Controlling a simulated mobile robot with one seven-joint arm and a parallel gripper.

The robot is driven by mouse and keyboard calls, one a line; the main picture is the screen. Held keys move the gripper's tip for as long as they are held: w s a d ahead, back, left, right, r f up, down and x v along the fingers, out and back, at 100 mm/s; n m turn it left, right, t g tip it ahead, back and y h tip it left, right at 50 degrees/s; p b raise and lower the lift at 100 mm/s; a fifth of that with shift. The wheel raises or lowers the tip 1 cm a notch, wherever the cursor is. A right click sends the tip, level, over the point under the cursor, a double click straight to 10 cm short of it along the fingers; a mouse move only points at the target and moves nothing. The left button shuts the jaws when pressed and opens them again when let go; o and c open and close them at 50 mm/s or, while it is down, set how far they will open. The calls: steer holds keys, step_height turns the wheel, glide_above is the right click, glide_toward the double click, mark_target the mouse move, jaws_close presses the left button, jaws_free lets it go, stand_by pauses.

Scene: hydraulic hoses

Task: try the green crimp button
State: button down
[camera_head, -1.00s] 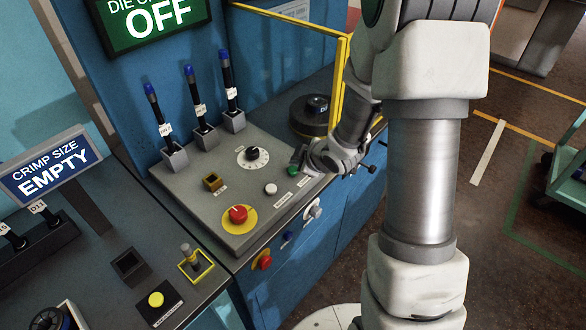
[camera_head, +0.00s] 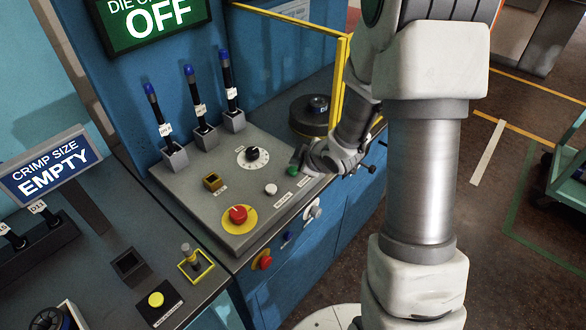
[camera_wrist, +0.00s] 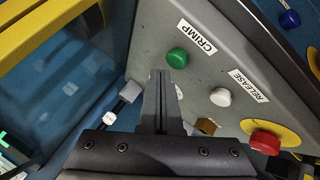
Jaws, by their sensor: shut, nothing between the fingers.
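The green crimp button (camera_wrist: 177,58) sits on the grey sloped panel (camera_wrist: 215,55), beside a white label reading CRIMP. In the wrist view my shut, empty gripper (camera_wrist: 159,74) has its tips just beside the button; I cannot tell whether they touch it. In the head view the green button (camera_head: 292,170) shows at the left of my gripper (camera_head: 304,160), partly hidden by it. A white button (camera_head: 271,189), with a RELEASE label in the wrist view, is next to it. The sign above (camera_head: 150,20) reads OFF.
A red knob on a yellow disc (camera_head: 238,215), a black dial (camera_head: 252,154) and a square brass socket (camera_head: 212,182) share the panel. Several blue-tipped levers (camera_head: 197,105) stand behind. A yellow guard frame (camera_head: 343,70) rises behind my wrist. A CRIMP SIZE sign (camera_head: 52,172) reads EMPTY.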

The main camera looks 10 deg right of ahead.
steer(key=shift+f, duration=0.1)
steer(key=shift+f+b, duration=0.3)
steer(key=shift+b, duration=0.25)
steer(key=shift+f+b, duration=0.45)
steer(key=shift+f, duration=0.05)
stand_by(0.5)
stand_by(0.3)
steer(key=shift+r+p, duration=0.7)
steer(key=shift+r, duration=0.2)
steer(key=shift+r+p, duration=2.15)
steer(key=shift+r, duration=0.4)
